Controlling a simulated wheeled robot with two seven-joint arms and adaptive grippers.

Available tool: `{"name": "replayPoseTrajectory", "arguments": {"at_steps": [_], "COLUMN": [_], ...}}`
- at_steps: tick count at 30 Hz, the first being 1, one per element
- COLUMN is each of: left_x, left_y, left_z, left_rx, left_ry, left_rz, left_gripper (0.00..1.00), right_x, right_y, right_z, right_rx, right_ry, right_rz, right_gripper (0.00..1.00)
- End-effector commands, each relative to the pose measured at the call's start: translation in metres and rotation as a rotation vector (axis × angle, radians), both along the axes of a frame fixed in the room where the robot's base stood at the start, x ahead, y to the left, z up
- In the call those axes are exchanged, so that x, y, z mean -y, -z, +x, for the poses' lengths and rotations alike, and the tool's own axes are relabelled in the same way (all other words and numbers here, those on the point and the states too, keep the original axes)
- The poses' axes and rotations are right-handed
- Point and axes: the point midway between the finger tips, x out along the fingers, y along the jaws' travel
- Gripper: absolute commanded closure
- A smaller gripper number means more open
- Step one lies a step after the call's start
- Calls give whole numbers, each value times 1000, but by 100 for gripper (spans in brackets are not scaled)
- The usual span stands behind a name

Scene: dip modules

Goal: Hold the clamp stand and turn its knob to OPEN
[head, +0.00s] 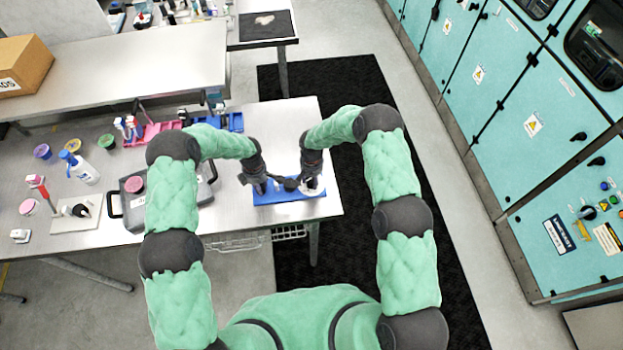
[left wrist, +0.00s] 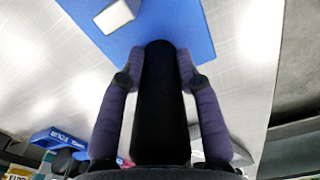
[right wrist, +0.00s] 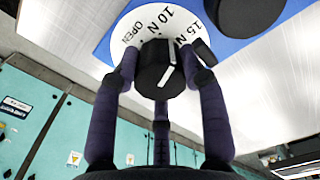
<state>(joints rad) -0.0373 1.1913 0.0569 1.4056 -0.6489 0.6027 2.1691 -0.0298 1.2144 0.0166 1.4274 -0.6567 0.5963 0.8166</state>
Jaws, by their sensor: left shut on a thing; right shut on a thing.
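The clamp stand has a blue base (head: 283,197) at the near right corner of the table. In the left wrist view its blue base (left wrist: 182,22) lies beyond a thick black post (left wrist: 162,105). My left gripper (head: 260,186) is shut on that post, a finger on each side. My right gripper (head: 311,184) is shut on the black knob (right wrist: 162,70). Behind the knob is a white dial (right wrist: 124,45) marked OPEN, 10 N and 15 N. The knob's white line seems to point between 10 N and 15 N. The fingers hide part of the dial.
A dark case (head: 132,206) lies left of the stand. A spray bottle (head: 82,169) and small jars are further left. A black floor mat (head: 345,220) lies right of the table, then teal cabinets (head: 520,120).

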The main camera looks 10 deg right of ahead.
Motion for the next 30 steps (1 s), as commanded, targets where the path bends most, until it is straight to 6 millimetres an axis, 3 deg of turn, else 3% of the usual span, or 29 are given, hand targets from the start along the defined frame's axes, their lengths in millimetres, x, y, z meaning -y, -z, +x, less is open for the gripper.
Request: {"name": "replayPoseTrajectory", "arguments": {"at_steps": [11,30], "left_x": [0,1], "left_y": [0,0], "left_z": [0,0], "left_rx": [0,0], "left_ry": [0,1], "left_rz": [-1,-1], "left_gripper": [100,100], "right_x": [0,0], "right_y": [1,1], "right_z": [-1,-1], "right_rx": [-2,-3], "right_ry": [-222,-826], "right_rz": [0,1], "right_gripper": [89,89]}}
